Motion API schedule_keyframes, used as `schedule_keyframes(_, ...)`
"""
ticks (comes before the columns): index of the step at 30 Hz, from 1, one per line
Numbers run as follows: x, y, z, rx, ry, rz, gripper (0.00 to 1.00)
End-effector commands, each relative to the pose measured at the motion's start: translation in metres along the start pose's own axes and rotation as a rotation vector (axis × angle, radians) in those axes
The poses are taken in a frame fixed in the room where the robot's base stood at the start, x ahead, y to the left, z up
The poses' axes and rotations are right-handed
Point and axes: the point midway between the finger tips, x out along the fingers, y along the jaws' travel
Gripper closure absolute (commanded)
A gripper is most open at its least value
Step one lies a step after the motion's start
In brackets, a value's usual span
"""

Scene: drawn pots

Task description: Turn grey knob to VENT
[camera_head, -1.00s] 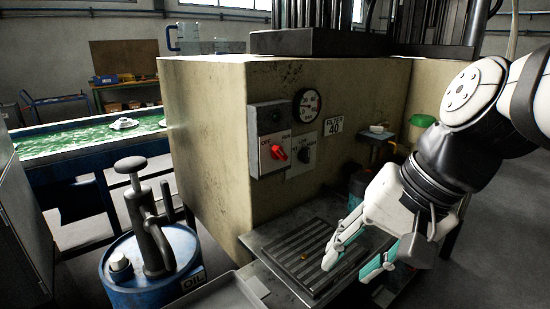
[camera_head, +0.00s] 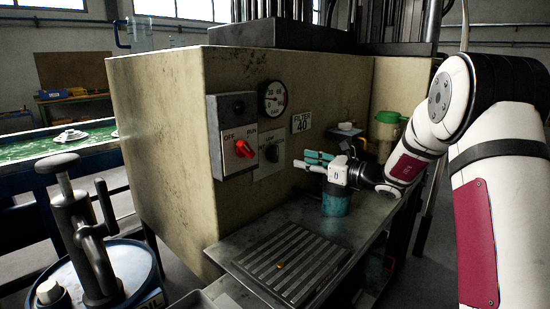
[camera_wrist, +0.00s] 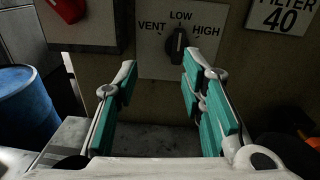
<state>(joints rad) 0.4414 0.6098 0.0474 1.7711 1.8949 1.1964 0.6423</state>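The grey knob (camera_wrist: 177,45) is dark and sits on a light plate marked VENT at left, LOW at top and HIGH at right. Its pointer stands nearly upright, towards LOW. In the head view the knob (camera_head: 272,153) is on the machine's front face, right of the red switch. My gripper (camera_head: 300,160) points left towards the panel, apart from the knob. In the wrist view my gripper (camera_wrist: 159,62) is open and empty, its teal-padded fingers spread wide. The knob shows between and beyond the fingertips, nearer the right one.
The red OFF/RUN switch (camera_head: 243,149) sits on a grey box left of the knob. A gauge (camera_head: 272,99) and a FILTER 40 sign (camera_head: 301,122) are above. A blue container (camera_head: 335,204) stands below my gripper. A slotted grate (camera_head: 283,262) lies on the bench.

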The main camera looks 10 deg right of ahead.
Motion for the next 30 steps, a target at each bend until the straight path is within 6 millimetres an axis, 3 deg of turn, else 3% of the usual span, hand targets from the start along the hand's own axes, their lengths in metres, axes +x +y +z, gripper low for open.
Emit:
schedule_keyframes(3, 0.000, -0.020, -0.011, 0.052, -0.030, -0.046, 0.63)
schedule_keyframes(8, 0.009, -0.025, -0.012, 0.063, -0.037, -0.056, 0.63)
schedule_keyframes(24, 0.107, -0.029, -0.009, 0.059, -0.035, -0.053, 0.63)
schedule_keyframes(30, 0.130, -0.030, -0.008, 0.060, -0.034, -0.054, 0.63)
